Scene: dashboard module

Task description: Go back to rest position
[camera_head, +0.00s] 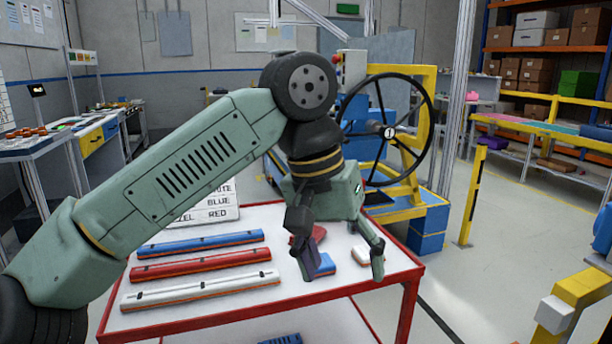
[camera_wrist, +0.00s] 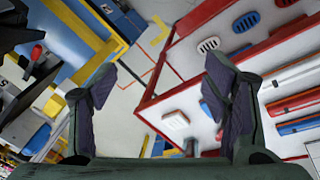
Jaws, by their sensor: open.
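My gripper (camera_head: 345,262) is at the end of my green arm, pointing down above the right part of a red-edged table (camera_head: 217,328). Its fingers are spread and nothing is between them. In the wrist view my gripper (camera_wrist: 165,110) also shows open and empty, with the table (camera_wrist: 155,108) beyond it. A blue bar (camera_head: 200,243), a red bar (camera_head: 200,264) and a white bar (camera_head: 200,290) lie on the table to the left of my gripper. A white block (camera_head: 361,256) and a blue block (camera_head: 327,265) lie near the fingers, partly hidden.
A stand with a black wheel (camera_head: 425,125) and yellow frame rises behind the table. A yellow post (camera_head: 472,195) stands on the floor to the right. A yellow and grey fixture (camera_head: 570,308) is at the lower right. The floor (camera_head: 510,225) between is clear.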

